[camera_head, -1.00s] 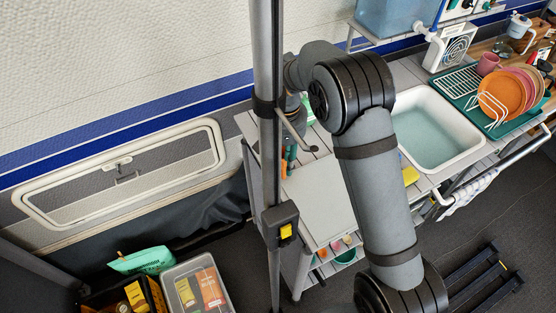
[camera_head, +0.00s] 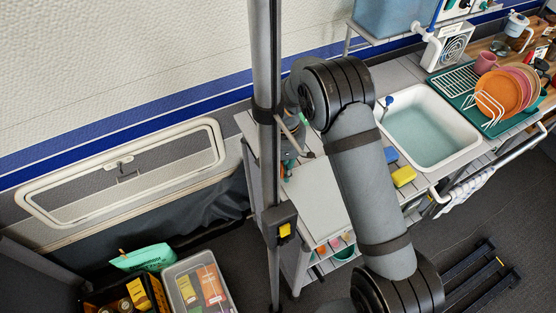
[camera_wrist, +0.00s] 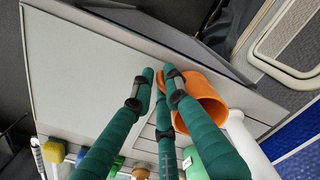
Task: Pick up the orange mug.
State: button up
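The orange mug (camera_wrist: 212,96) is in the right half of the wrist view, beside the light grey board, with its opening partly facing the camera. My gripper (camera_wrist: 158,80) has teal fingers with dark bands, and their tips come close together at the mug's left side. One finger crosses in front of the mug. A bit of orange, perhaps the handle, shows between the fingertips. Whether the fingers are shut on it is unclear. In the head view my gripper is mostly hidden behind the pole and arm, and the mug cannot be made out clearly.
The light grey board (camera_wrist: 85,70) lies left of the mug, with a raised grey panel behind. A white cylindrical item (camera_wrist: 245,140) and a green item (camera_wrist: 195,165) are close by the mug. The sink (camera_head: 430,130), yellow sponge (camera_head: 403,176) and dish rack (camera_head: 490,100) are to the right.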

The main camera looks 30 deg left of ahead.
grip_shut()
jog(key=shift+r, duration=0.1)
dwell(0.4)
